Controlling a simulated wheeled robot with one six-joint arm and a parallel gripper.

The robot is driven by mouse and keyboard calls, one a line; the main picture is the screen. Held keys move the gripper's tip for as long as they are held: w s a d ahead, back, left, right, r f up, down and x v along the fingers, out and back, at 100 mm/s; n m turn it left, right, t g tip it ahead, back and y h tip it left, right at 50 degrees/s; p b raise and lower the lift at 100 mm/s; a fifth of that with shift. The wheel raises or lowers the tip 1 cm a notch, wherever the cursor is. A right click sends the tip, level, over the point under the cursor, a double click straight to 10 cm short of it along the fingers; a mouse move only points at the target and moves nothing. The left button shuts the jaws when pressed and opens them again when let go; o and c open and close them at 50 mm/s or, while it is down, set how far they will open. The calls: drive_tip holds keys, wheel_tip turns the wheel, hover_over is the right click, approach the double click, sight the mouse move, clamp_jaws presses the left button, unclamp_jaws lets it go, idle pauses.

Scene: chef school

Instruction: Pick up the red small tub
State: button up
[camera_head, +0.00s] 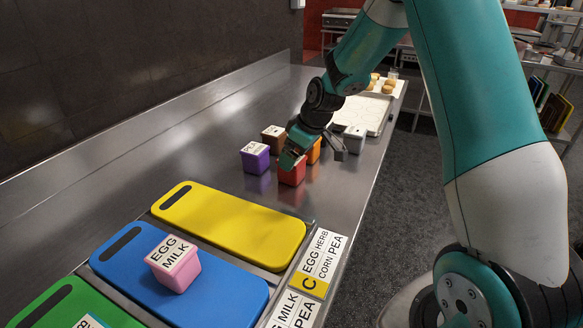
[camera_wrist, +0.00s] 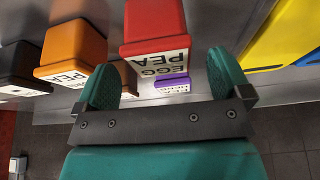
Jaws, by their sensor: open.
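The red small tub (camera_head: 291,174) stands on the steel counter, partly hidden by my gripper in the head view. In the wrist view the red tub (camera_wrist: 155,25) shows upside down, with a white label reading EGG PEA on its lid. My gripper (camera_wrist: 166,85) is open, its two teal fingers apart, with the near edge of the red tub's labelled lid between and just beyond them. In the head view my gripper (camera_head: 291,159) is right at the top of the red tub. I cannot tell whether the fingers touch it.
A purple tub (camera_head: 255,158) stands left of the red tub, an orange tub (camera_head: 314,153) right behind it, a brown tub (camera_head: 273,138) behind, and a grey tub (camera_head: 354,140) to the right. A yellow board (camera_head: 230,224) lies in front; a pink tub (camera_head: 173,265) sits on the blue board (camera_head: 225,298).

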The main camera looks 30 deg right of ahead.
sight(293, 177)
drive_tip(key=x, duration=0.2)
drive_tip(key=p+x, duration=0.1)
drive_tip(key=x, duration=0.2)
drive_tip(key=shift+s+d+f, duration=0.1)
drive_tip(key=shift+s+f, duration=0.1)
drive_tip(key=shift+f, duration=0.05)
drive_tip(key=shift+c, duration=0.4)
drive_tip(key=c, duration=1)
